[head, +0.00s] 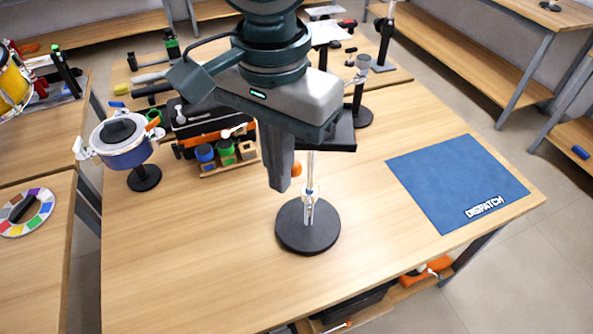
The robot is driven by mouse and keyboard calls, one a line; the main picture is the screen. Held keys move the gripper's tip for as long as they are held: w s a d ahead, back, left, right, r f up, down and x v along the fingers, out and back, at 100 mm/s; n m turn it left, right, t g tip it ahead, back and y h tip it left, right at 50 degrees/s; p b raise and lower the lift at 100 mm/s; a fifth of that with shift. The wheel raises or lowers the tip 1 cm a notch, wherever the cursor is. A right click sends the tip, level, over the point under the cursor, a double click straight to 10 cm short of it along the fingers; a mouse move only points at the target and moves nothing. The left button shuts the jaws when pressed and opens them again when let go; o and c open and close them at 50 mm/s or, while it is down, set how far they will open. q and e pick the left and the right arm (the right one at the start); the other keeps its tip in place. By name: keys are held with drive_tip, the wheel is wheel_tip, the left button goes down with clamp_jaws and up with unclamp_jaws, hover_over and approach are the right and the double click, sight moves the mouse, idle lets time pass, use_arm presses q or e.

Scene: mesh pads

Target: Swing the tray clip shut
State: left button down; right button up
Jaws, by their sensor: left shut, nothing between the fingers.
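A stand with a round black base (308,236) and a thin pale post rises from the middle of the table. A dark flat piece (343,138), which looks like the tray, shows at the upper part of the post, partly hidden by my gripper. A small orange knob (297,169) sits just right of my fingers; I cannot tell whether it belongs to the clip. The clip itself is not clearly visible. My left gripper (278,186) points down in front of the stand, its fingers shut and empty. I cannot tell whether it touches anything. My right gripper is out of view.
A blue dispatch mat (457,182) lies on the right of the table. A blue pot-like item on a stand (122,148) is at the left. A block rack (228,162) and tools lie behind. The table's front left is clear.

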use_arm(q)
drive_tip(key=shift+w+d, duration=0.15)
drive_tip(key=shift+w+d, duration=0.15)
drive_tip(key=shift+w, duration=0.05)
idle(0.3)
drive_tip(key=shift+d, duration=0.1)
drive_tip(key=shift+w+d, duration=0.3)
drive_tip(key=shift+d, duration=0.35)
drive_tip(key=shift+w+d, duration=0.35)
drive_tip(key=shift+d, duration=0.35)
drive_tip(key=shift+w+d, duration=0.3)
drive_tip(key=shift+d, duration=0.35)
drive_tip(key=w+d+p, duration=0.1)
drive_tip(key=w+d, duration=0.2)
drive_tip(key=shift+w, duration=0.2)
